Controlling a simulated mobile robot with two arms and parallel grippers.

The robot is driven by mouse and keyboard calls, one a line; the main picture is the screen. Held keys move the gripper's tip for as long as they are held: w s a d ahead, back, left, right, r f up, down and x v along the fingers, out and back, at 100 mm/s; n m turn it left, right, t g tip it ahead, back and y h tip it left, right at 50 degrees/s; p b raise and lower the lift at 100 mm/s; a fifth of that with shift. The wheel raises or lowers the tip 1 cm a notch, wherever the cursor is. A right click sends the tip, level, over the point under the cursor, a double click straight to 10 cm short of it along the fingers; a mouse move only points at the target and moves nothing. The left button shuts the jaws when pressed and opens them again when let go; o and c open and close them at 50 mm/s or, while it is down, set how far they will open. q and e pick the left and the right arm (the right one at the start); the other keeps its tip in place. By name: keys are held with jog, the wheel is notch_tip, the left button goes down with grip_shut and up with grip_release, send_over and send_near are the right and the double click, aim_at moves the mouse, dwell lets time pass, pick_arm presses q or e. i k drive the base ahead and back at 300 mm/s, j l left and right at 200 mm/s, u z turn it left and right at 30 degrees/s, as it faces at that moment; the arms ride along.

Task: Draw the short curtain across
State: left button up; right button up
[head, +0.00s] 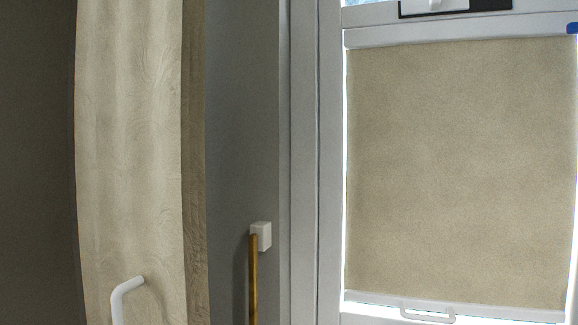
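A beige curtain (130,170) hangs in folds at the left, in front of a dark grey wall. A white bent handle (126,292) is on its lower part, cut off by the bottom edge. A flat beige panel like a blind (455,170) covers most of the window pane at the right. It has a white bottom bar with a white loop handle (428,312). I cannot tell from this view which one is the short curtain. Neither of my grippers is in view.
A white block (261,236) with a brass-coloured upright rod (253,280) is on the grey wall between curtain and window. The pale window frame (328,170) stands right of it. A dark plate (490,4) and a blue piece (572,28) show near the top right.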

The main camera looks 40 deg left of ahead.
aim_at(128, 95)
jog(key=u, duration=2.1)
